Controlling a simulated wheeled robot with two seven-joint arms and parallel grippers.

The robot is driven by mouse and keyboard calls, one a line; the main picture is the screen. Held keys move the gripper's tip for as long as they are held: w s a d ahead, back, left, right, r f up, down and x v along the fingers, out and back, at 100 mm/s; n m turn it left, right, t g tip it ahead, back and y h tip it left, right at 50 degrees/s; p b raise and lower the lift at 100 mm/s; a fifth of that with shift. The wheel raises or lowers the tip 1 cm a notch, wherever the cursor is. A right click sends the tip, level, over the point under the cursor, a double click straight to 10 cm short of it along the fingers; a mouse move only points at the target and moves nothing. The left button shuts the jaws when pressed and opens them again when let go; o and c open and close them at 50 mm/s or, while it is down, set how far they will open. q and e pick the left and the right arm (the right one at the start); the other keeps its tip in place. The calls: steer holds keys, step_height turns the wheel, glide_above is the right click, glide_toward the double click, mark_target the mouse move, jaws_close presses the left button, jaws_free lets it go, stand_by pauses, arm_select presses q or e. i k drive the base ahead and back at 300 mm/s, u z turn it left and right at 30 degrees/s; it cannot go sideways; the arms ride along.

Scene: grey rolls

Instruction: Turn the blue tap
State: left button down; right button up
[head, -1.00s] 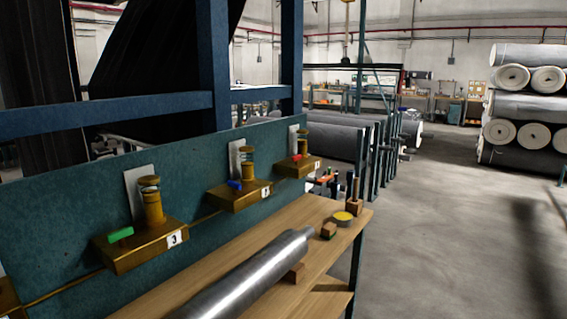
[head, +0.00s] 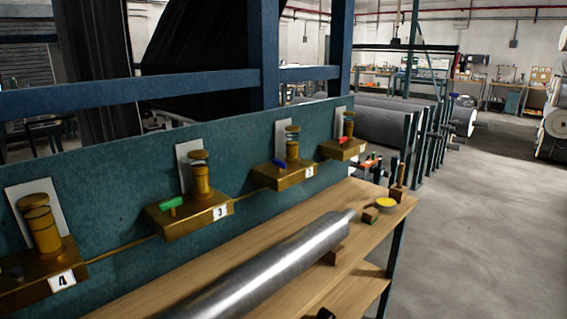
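The blue tap (head: 280,163) is a small handle on the front of a brass valve block (head: 290,178) with a number plate. The block is mounted on the teal panel, with a brass cylinder standing on it. A green tap (head: 171,205) is on the block numbered 3 to its left. A red tap (head: 343,140) is on the block to its right. Nothing touches the blue tap. Neither of my grippers can be made out in the head view.
A wooden bench (head: 180,283) below the panel carries a long metal roller (head: 268,268), a yellow round tin (head: 386,204) and small wooden blocks. A dark shape at the bottom edge (head: 325,314) is unclear. Blue frame posts stand behind the panel. Open floor (head: 470,240) lies right.

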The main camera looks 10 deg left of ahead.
mark_target(279, 164)
steer(key=z, duration=1.6)
steer(key=i, duration=2.05)
steer(key=u, duration=3.75)
